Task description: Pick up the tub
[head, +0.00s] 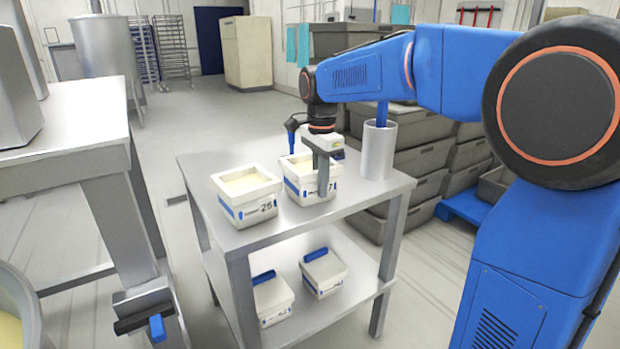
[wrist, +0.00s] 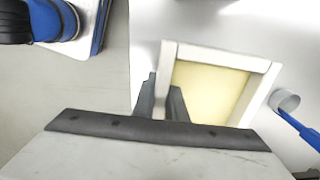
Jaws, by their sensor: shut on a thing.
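The tub (head: 293,190) is white with blue marks, open at the top and filled with something pale yellow. It is at the right of the trolley's top; I cannot tell whether it touches the surface. My gripper (head: 323,182) is shut on one wall of this tub. In the wrist view the gripper (wrist: 162,100) has its fingers at the left wall of the tub (wrist: 249,95), and its body hides the lower part. A second filled white tub (head: 246,212), marked 25, stands upright just left of it, not held.
The steel trolley (head: 345,204) has a metal cylinder (head: 378,152) with a blue handle close right of the held tub. Its lower shelf holds two white tubs (head: 323,274) (head: 270,303) with blue parts on top. Grey crates (head: 417,160) are stacked behind. A steel table (head: 85,110) stands left.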

